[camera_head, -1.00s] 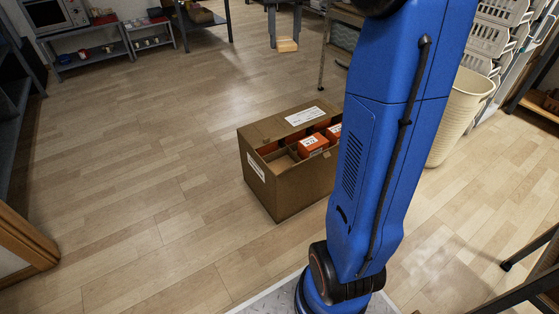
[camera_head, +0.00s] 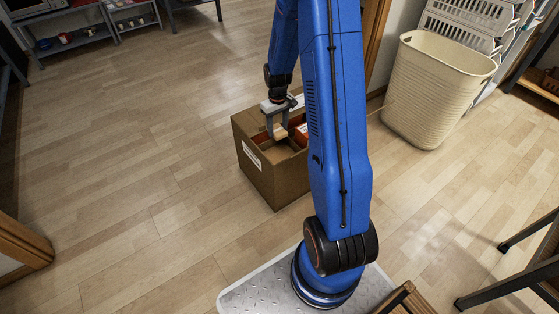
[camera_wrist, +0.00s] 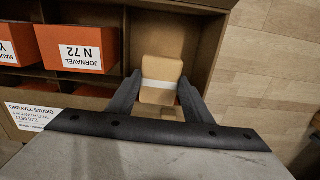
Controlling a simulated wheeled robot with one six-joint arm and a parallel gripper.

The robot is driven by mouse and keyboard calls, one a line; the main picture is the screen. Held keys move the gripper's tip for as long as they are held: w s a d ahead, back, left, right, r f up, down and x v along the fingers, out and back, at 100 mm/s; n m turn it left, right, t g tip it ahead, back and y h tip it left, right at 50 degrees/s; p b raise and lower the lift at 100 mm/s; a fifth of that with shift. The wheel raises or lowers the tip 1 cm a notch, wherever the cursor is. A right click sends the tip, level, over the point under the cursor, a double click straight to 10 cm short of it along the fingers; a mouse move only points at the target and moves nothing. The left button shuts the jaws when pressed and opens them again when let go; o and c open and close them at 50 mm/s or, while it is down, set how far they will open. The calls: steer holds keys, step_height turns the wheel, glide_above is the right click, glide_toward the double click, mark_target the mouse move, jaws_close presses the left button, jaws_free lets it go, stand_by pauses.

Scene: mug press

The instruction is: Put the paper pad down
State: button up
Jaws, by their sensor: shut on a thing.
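The paper pad (camera_wrist: 162,71) is a tan block with a white band in the wrist view. My gripper (camera_wrist: 160,95) is shut on it, with one finger on each side. In the head view my gripper (camera_head: 277,122) points down over the cardboard box (camera_head: 285,182), with the pad (camera_head: 280,133) between its fingers. In the wrist view the pad is over or in an empty corner compartment of the box (camera_wrist: 192,19). I cannot tell whether it touches the compartment floor.
Orange cartons (camera_wrist: 78,47) fill neighbouring compartments, one labelled N 72. A cream basket (camera_head: 435,90) stands to the right of my arm. White crates (camera_head: 460,35) are behind it. Open wooden floor lies left of the box.

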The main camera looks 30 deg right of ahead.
glide_above(280, 160)
step_height(280, 160, down, 9)
steer(key=shift+a+f, duration=0.1)
steer(key=shift+w+f, duration=0.1)
steer(key=shift+f, duration=2.4)
steer(key=o, duration=1)
steer(key=shift+f, duration=0.1)
